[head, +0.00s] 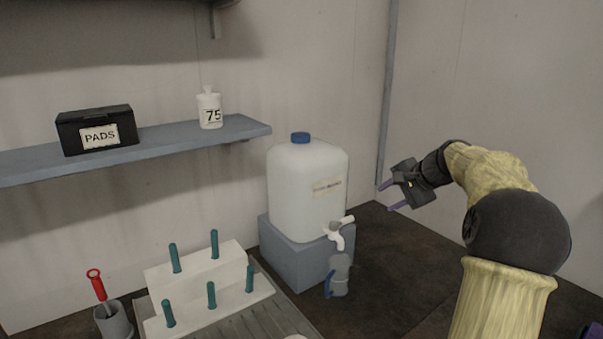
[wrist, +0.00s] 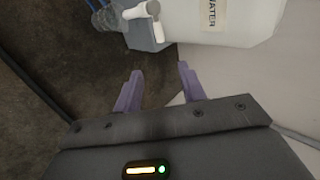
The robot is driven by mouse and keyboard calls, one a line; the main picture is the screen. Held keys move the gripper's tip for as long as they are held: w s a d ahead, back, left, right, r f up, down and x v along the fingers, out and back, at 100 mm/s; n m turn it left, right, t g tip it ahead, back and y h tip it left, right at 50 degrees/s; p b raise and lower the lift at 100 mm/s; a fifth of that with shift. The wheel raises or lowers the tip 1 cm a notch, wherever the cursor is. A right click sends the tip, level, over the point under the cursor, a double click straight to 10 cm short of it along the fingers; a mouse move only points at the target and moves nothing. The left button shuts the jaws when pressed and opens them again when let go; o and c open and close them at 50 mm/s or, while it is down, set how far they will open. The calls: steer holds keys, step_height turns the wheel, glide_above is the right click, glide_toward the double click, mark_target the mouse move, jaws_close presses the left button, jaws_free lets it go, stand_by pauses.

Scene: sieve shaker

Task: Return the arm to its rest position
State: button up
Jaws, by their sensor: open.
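My gripper (head: 388,197) is raised in the air at the right of the head view, to the right of the white water container. Its two purple fingers are apart, with nothing between them. In the wrist view the open fingers (wrist: 158,88) point toward the dark counter and the container. My arm bends down from the gripper to the lower right of the head view.
The white water container (head: 308,190) with a blue cap and white tap (head: 339,233) stands on a grey block (head: 290,260). A grey-blue bottle (head: 339,275) stands below the tap. A white peg rack (head: 205,280) and a shelf (head: 180,143) are to the left.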

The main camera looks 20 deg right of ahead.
steer(key=s+a+f+n+g+h+p, duration=0.1)
steer(key=s+a+f+n+g+p, duration=0.15)
steer(key=a, duration=0.55)
steer(key=s+a+f+n+g+p, duration=0.1)
steer(key=s+a+f+n+p, duration=0.2)
steer(key=a, duration=0.5)
steer(key=s+a+f+n+g+h+p, duration=0.1)
steer(key=s+a+n, duration=0.3)
steer(key=s, duration=0.6)
steer(key=s+a+f+n+g+h+p, duration=0.1)
steer(key=s+a+f+n+p, duration=0.2)
steer(key=s+a, duration=0.3)
steer(key=s+f+n, duration=0.1)
steer(key=s, duration=0.3)
steer(key=shift+s+f+p, duration=0.15)
steer(key=shift+s+p, duration=0.05)
steer(key=shift+p, duration=0.1)
steer(key=shift+c, duration=0.4)
steer(key=shift+w, duration=0.15)
